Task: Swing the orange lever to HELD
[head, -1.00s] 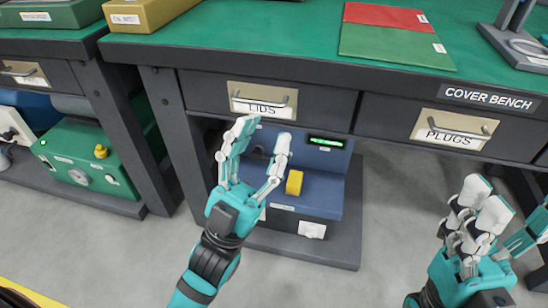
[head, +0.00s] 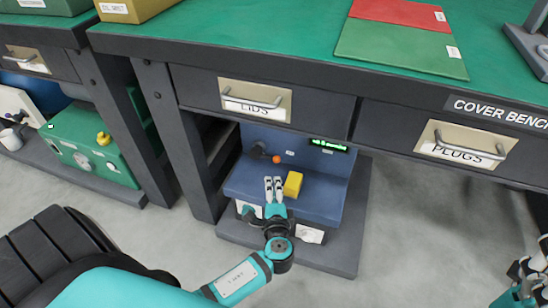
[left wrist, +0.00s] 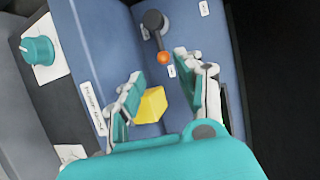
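The orange lever is a dark arm with an orange ball end (head: 276,159) on the back panel of the blue machine (head: 320,205) under the bench. In the left wrist view the arm runs from a dark round pivot (left wrist: 154,20) down to the orange ball (left wrist: 163,58). Two small white labels sit near it; I cannot read them. My left gripper (head: 273,180) is low in front of the panel, short of the ball. In the left wrist view the left gripper (left wrist: 160,66) is open, its fingers apart and empty. My right gripper (head: 528,272) is partly visible at the right edge.
A yellow block (head: 293,184) sits on the machine beside my left fingers. A lit green display (head: 328,145) is at the panel's upper right, and a teal knob (left wrist: 38,50) is on the machine. The LIDS drawer (head: 255,100) and the bench top (head: 300,45) overhang above.

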